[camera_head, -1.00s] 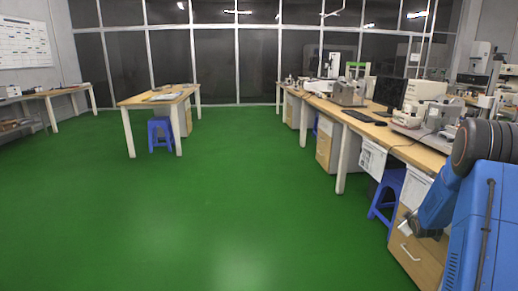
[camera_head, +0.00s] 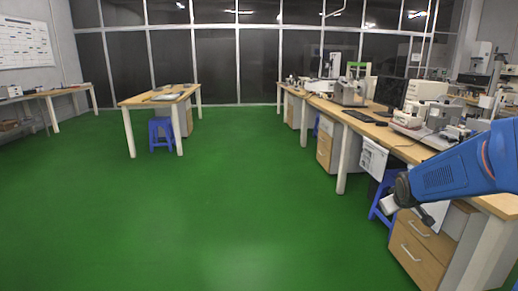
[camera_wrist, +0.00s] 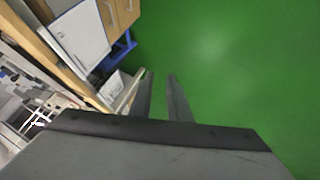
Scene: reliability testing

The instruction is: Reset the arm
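My blue arm (camera_head: 450,172) reaches in from the right edge in the head view, in front of the right workbench's drawers. Its dark wrist end points left over the green floor. In the wrist view my gripper (camera_wrist: 161,77) shows two dark fingers with a gap between them. Green floor shows through the gap, and nothing is held. The fingers point toward the floor beside the bench.
The right workbench (camera_head: 440,157) carries lab instruments, a monitor and a keyboard. A blue stool (camera_head: 381,207) stands under it, close to my wrist. A centre table (camera_head: 150,100) has another blue stool (camera_head: 160,133). Green floor (camera_head: 240,220) is clear in the middle.

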